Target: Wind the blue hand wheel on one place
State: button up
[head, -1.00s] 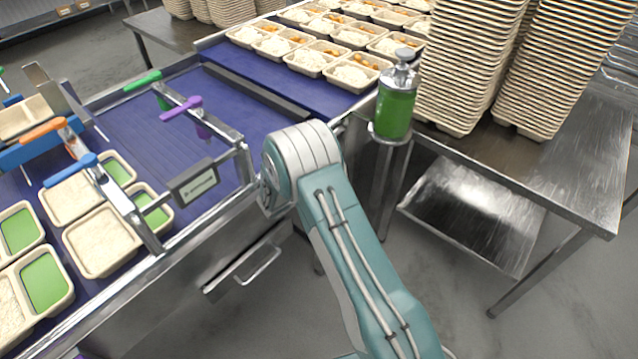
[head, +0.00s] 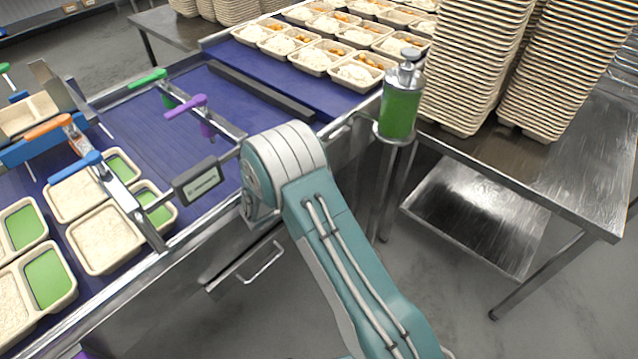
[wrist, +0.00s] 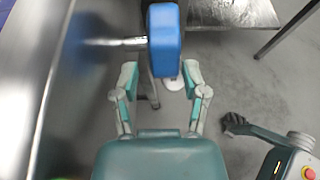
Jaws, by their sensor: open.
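The blue hand wheel (wrist: 165,38) shows edge-on in the wrist view at top centre, on a metal shaft that comes from the steel side at left. My gripper (wrist: 160,76) is open and empty. Its two fingers are spread to the left and right of the wheel's lower end, and the wheel lies just ahead of the tips. I cannot tell whether the wheel's lower edge is between the tips. In the head view my arm hides the gripper, and the wheel does not show.
A conveyor (head: 145,125) with blue, orange, green and purple handles runs along the left. A green-filled dispenser (head: 399,105) stands right of my arm. A steel table (head: 545,190) holds tall tray stacks (head: 475,60). The floor at front right is clear.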

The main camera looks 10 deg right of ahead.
jog(key=s+a, duration=0.5)
jog(key=a, duration=0.2)
